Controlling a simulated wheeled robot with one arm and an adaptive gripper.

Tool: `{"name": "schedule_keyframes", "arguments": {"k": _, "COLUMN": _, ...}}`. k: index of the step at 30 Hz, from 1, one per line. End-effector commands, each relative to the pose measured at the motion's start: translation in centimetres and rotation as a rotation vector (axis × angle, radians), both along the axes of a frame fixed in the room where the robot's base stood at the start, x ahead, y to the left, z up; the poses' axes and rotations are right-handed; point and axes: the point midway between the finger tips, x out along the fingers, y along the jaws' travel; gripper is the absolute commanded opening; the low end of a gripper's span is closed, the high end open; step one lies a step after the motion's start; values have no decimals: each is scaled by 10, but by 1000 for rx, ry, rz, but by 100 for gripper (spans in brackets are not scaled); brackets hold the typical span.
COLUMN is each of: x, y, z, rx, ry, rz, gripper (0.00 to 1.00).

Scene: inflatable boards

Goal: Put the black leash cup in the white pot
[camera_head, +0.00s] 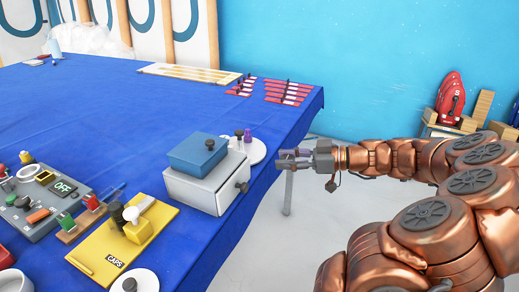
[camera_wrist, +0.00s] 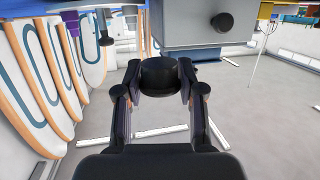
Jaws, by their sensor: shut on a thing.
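My gripper (camera_head: 283,158) is out past the right edge of the blue table, beside a grey-white box. In the wrist view my gripper (camera_wrist: 158,85) is shut on a rounded black piece (camera_wrist: 158,75), which looks like the black leash cup. Its lower part is hidden by the fingers. In the head view the held piece is too small to make out. A round white dish (camera_head: 259,152) sits at the table edge behind the box, and another (camera_head: 147,280) is at the near edge. I cannot tell which, if either, is the white pot.
The grey-white box (camera_head: 205,188) has a dark knob and a blue box (camera_head: 198,153) on top. Small bottles (camera_head: 247,136) stand by the far dish. A yellow CAPS tray (camera_head: 100,255) and a grey switch panel (camera_head: 40,205) lie left. The table's middle is clear.

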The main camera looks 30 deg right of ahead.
Motion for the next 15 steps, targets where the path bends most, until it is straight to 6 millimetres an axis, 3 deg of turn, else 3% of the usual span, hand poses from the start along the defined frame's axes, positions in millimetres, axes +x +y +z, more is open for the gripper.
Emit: {"name": "schedule_keyframes", "arguments": {"k": 15, "x": 102, "y": -6, "z": -9, "rx": 0, "ry": 6, "rz": 4, "gripper": 20}}
